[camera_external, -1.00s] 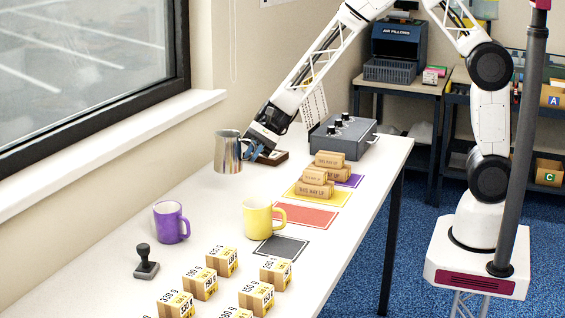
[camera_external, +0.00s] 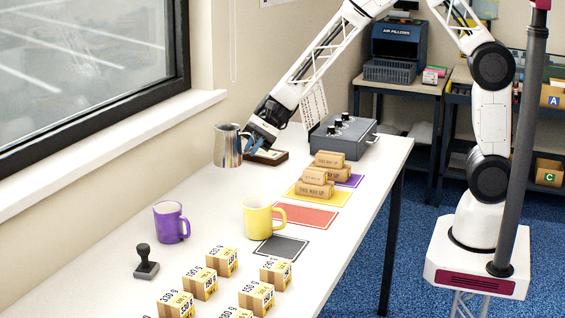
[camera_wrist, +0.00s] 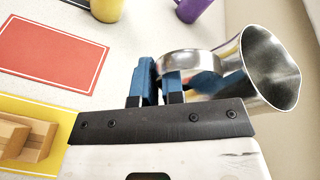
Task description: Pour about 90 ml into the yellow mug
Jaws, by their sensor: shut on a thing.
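The yellow mug (camera_external: 258,218) stands upright on the white table, its handle to the right. It also shows at the top edge of the wrist view (camera_wrist: 106,8). A steel pitcher (camera_external: 227,146) is held above the far part of the table, close to upright, behind the yellow mug. My gripper (camera_external: 256,141) is shut on the pitcher's handle, at the pitcher's right side. In the wrist view the blue fingers (camera_wrist: 158,84) close on the handle, and the pitcher (camera_wrist: 270,68) shows its open mouth. Its contents cannot be made out.
A purple mug (camera_external: 171,222) stands left of the yellow mug, with a black stamp (camera_external: 146,262) nearby. Several small labelled boxes (camera_external: 222,260) fill the front. Cartons on coloured mats and a grey control box (camera_external: 343,138) stand at the right.

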